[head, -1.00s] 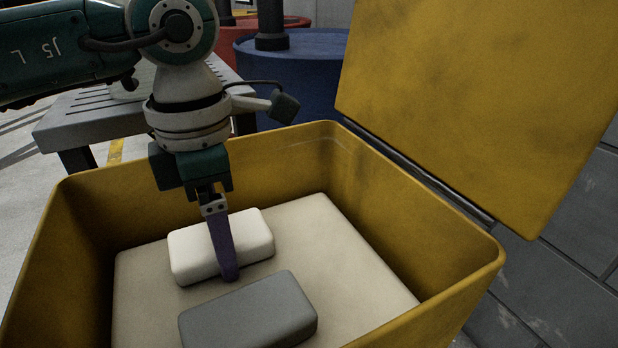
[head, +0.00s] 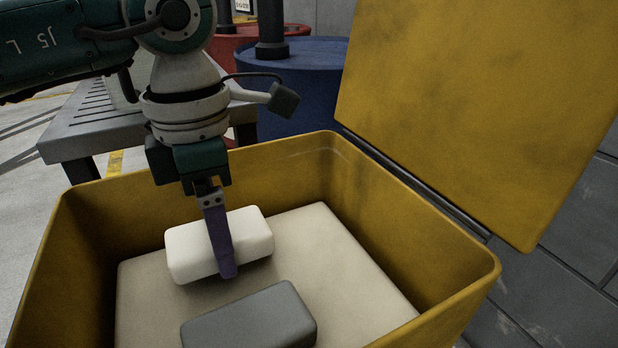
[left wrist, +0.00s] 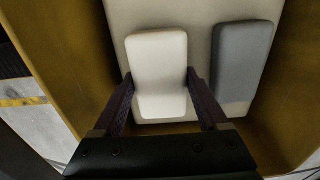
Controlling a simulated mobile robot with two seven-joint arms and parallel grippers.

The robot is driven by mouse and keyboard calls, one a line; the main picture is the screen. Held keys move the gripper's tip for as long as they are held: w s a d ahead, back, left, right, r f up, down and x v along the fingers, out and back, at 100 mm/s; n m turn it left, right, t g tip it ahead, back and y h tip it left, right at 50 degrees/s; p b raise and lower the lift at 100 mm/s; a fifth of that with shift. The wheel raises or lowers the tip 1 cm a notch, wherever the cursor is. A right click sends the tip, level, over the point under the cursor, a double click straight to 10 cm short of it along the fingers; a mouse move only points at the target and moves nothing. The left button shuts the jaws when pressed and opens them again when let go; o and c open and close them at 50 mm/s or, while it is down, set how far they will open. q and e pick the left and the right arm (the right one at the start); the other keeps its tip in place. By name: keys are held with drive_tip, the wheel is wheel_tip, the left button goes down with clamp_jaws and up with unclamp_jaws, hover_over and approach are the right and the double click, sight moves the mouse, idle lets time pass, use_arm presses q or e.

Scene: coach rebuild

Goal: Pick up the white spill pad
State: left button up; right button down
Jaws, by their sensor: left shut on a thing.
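The white spill pad (head: 188,252) is a rounded white block inside the yellow bin. It also shows in the left wrist view (left wrist: 158,62), between the two fingers. My left gripper (head: 228,272) reaches down into the bin and is shut on the white pad, one finger on each long side. In the left wrist view the fingertips (left wrist: 160,76) press on the pad's sides. In the head view one finger hides part of the pad, and the far finger is hidden. The pad seems slightly raised over the beige surface. My right gripper is not in view.
A grey pad (head: 250,318) lies beside the white one on the beige surface (head: 330,255) in the bin (head: 415,225). The bin's yellow lid (head: 470,100) stands open at the right. A slatted bench (head: 95,128) and a blue drum (head: 310,85) stand behind.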

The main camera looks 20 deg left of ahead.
use_arm(q)
wheel_tip(320, 180, up, 18)
drive_tip(key=p, duration=0.6)
